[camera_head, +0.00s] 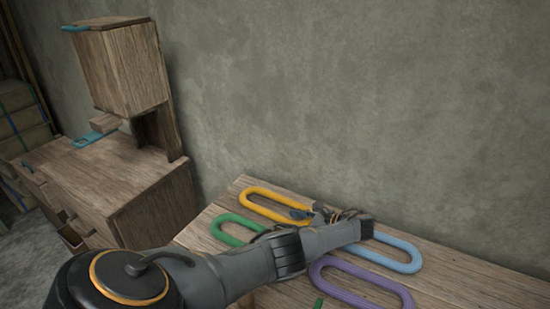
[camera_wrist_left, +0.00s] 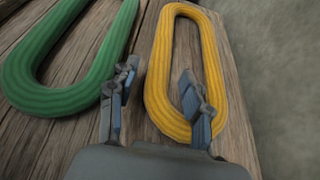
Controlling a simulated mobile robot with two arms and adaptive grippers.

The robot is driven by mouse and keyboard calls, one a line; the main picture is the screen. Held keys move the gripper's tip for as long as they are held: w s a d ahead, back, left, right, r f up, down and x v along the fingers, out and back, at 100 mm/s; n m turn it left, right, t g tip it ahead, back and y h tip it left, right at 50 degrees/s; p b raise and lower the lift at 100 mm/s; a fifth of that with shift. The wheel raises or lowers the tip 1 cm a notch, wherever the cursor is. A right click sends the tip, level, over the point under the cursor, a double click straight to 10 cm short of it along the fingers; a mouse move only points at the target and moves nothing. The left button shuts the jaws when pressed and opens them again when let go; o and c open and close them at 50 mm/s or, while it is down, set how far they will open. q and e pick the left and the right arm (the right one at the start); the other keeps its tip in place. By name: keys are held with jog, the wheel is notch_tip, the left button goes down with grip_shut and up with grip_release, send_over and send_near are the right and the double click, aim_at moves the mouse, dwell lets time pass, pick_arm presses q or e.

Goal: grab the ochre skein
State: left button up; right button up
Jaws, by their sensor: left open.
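The ochre skein (camera_head: 262,208) is a yellow ribbed loop lying flat near the wall-side edge of the wooden table. In the left wrist view the ochre skein (camera_wrist_left: 159,60) is long and narrow, with wood showing through its middle. My left gripper (camera_head: 301,218) is over its near end, open and empty. In the wrist view my left gripper (camera_wrist_left: 157,82) has its left finger over the wood between the green and ochre skeins. Its right finger is over the loop's opening, so the skein's left strand runs between the fingers. Contact or height above it is unclear. My right gripper is out of view.
A green skein (camera_wrist_left: 50,97) lies close on the left. A light blue skein (camera_head: 398,258) and a purple skein (camera_head: 385,287) lie on the wooden table (camera_head: 455,276), partly behind my arm. A wooden cabinet (camera_head: 120,70) stands at left, and the wall is behind.

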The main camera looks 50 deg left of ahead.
pick_arm(q)
jog(key=x, duration=0.2)
jog(key=shift+s+a+f, duration=0.2)
jog(key=shift+a, duration=0.1)
jog(key=shift+c, duration=0.4)
grip_shut()
jog(key=shift+r, duration=0.15)
